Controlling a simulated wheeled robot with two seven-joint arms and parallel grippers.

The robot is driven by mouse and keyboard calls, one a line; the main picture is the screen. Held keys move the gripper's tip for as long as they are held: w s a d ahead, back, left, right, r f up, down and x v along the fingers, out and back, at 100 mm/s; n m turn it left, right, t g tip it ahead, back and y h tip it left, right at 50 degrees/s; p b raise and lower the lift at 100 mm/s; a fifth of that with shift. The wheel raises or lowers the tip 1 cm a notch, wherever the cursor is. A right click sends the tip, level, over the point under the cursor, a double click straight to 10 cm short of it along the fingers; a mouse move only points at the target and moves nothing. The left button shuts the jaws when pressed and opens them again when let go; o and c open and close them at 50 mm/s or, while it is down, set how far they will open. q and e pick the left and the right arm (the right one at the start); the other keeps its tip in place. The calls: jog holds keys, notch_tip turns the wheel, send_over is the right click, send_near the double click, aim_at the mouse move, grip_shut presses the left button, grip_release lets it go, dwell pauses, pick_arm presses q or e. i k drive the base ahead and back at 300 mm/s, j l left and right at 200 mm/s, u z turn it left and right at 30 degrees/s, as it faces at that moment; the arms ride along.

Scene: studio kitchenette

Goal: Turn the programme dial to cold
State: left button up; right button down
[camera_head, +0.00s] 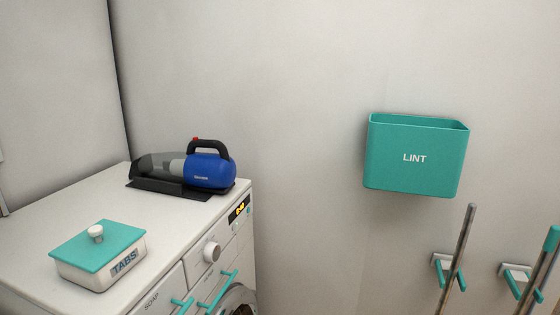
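The programme dial (212,251) is a round white and grey knob on the front of the white washing machine (70,208). Neither of my grippers shows in the head view.
A white tabs box (100,267) with a teal lid and a blue handheld vacuum (205,170) stand on the machine top. Teal handles (222,290) stick out below the dial. A teal lint bin (415,157) hangs on the wall, above poles in wall holders (447,272).

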aim_at(212, 251)
jog(key=i+l+u, duration=0.2)
jog(key=u, duration=0.25)
jog(key=i+l+u, duration=0.1)
jog(key=l+u, duration=0.15)
jog(key=u, duration=0.25)
jog(key=i+l+u, duration=0.1)
jog(key=l+u, duration=0.2)
jog(key=u, duration=0.15)
jog(key=l, duration=0.2)
